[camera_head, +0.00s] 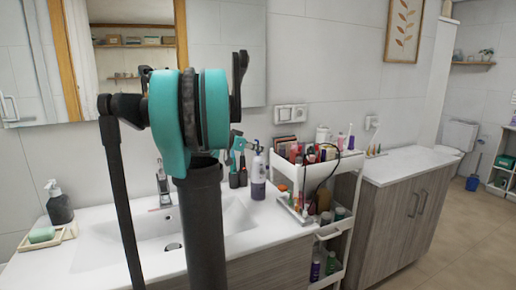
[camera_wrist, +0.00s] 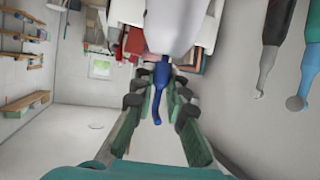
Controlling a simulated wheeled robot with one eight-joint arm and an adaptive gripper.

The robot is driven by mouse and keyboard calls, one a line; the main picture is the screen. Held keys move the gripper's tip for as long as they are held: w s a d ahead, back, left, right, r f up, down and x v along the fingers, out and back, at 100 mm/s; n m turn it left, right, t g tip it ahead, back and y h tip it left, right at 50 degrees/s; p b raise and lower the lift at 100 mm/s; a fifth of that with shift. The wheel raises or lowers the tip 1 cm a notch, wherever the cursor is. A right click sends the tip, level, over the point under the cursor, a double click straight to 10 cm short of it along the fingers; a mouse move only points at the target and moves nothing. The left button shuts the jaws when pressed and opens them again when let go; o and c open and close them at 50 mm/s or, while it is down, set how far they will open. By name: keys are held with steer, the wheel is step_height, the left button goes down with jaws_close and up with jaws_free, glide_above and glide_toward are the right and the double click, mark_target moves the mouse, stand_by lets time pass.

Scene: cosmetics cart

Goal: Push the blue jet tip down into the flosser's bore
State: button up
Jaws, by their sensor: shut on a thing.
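In the wrist view the blue jet tip (camera_wrist: 161,76) is between the two dark-padded green fingers of my gripper (camera_wrist: 157,102), which are shut on it. Its thin bent end points toward the palm side. Its other end meets the lower edge of a white rounded body (camera_wrist: 172,24), which looks like the flosser. The bore is hidden, so I cannot tell how deep the tip sits.
The white cart (camera_head: 346,166) holds crowded cosmetics, with a dark cable looping over its upper shelf. In the wrist view, grey (camera_wrist: 272,45) and blue (camera_wrist: 311,65) slender items are at the right.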

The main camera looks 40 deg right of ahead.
steer(key=shift+f, duration=0.35)
steer(key=o, duration=0.8)
steer(key=v, duration=1.2)
steer(key=shift+a, duration=0.1)
